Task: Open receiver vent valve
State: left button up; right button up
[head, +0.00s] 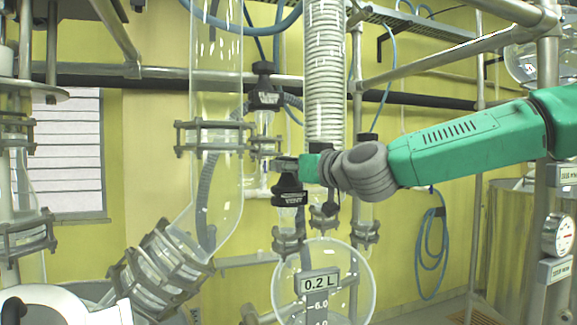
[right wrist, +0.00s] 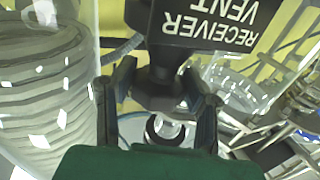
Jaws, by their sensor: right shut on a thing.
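The receiver vent valve (head: 290,198) is a black fitting with a white VENT label, on a glass neck above the round receiver flask (head: 350,270). In the right wrist view its black label block (right wrist: 210,22) reads RECEIVER VENT upside down, with a dark knob (right wrist: 160,88) next to it. How far the valve is turned cannot be told. My left gripper is not in view.
A wide glass column (head: 217,90) with a metal clamp (head: 215,137) stands left of the gripper. A ribbed coil condenser (head: 326,75) rises just behind and above it. Metal pipes (head: 410,57) and blue hoses surround the space.

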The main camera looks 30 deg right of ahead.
jog(key=o, duration=1.1)
jog(key=shift+w+f, duration=0.1)
jog(key=shift+c, duration=0.2)
jog(key=shift+o, duration=0.6)
jog(key=shift+w, duration=0.25)
jog(key=shift+s, duration=0.1)
